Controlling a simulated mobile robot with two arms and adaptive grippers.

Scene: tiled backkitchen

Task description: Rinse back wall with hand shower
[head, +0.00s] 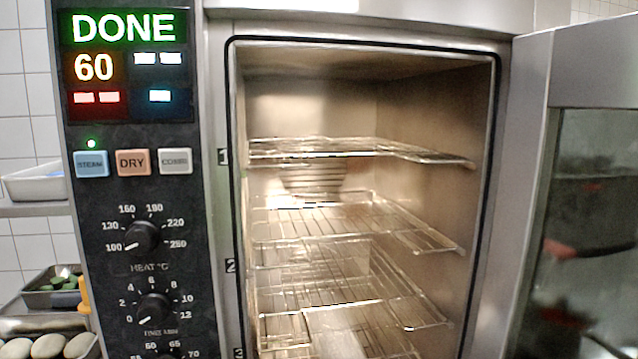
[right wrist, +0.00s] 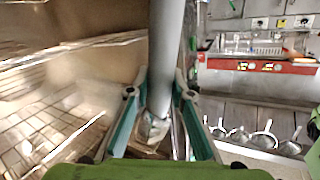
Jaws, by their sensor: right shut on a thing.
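The oven stands open in the head view, with its bare metal back wall (head: 310,108) showing above and between the wire racks. A round ribbed vent (head: 313,181) sits in that wall, partly hidden by the racks. My right gripper (right wrist: 161,76) is shut on a grey, tube-like handle, which I take for the hand shower (right wrist: 166,45). The handle runs up out of the right wrist view, so its head is hidden. The gripper is beside the oven cavity. Neither gripper shows directly in the head view.
Several wire racks (head: 330,220) fill the cavity. The oven door (head: 580,70) is swung open at the right. The control panel (head: 135,190) at the left reads DONE and 60. The right wrist view also shows a red-edged counter (right wrist: 250,85) and several hanging strainers.

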